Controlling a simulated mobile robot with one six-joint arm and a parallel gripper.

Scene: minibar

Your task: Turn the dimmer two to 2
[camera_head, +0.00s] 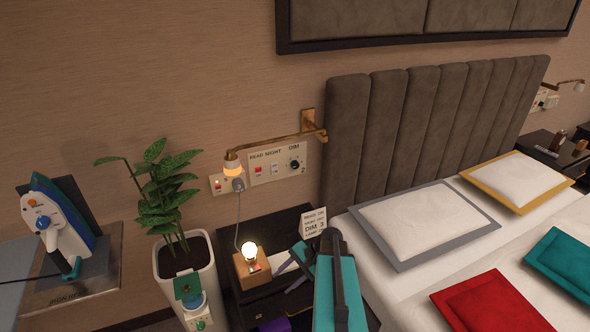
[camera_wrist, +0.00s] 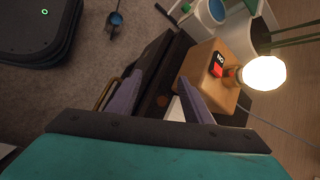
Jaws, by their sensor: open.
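The dimmer (camera_head: 295,164) is a small black knob on a white wall panel (camera_head: 265,174), under the letters DIM. A figure 2 shows at its lower right; I cannot tell where the knob points. The panel also bears the words READ and NIGHT over two small switches. My gripper (camera_head: 284,271) is open and empty, low over the dark bedside table and well below the panel. In the wrist view, its purple fingers (camera_wrist: 160,82) stand apart near a wooden lamp block. The dimmer is outside the wrist view.
The wall before the dimmer looks clear.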

